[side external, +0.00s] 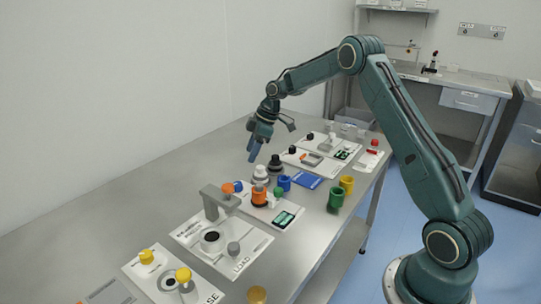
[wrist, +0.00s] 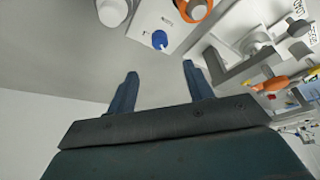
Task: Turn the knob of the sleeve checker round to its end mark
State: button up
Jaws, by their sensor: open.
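My gripper (side external: 254,152) is open and empty, held above the far part of the table; its two blue fingers (wrist: 160,75) stand apart in the wrist view. No label naming the sleeve checker can be read. One white device with a green display (side external: 287,217) carries an orange ring-shaped part (side external: 259,197) and a small blue knob (side external: 238,186). In the wrist view a blue knob (wrist: 159,40) sits on a white plate beside an orange part (wrist: 196,8), beyond my fingertips and apart from them. The knob's end mark cannot be made out.
Green (side external: 335,197) and yellow (side external: 347,184) cups stand near the right edge. The table's left side (side external: 130,215) is clear.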

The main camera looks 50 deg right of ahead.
aim_at(238, 184)
jog(key=x, duration=1.2)
jog(key=shift+f, duration=0.25)
jog(key=c, duration=1)
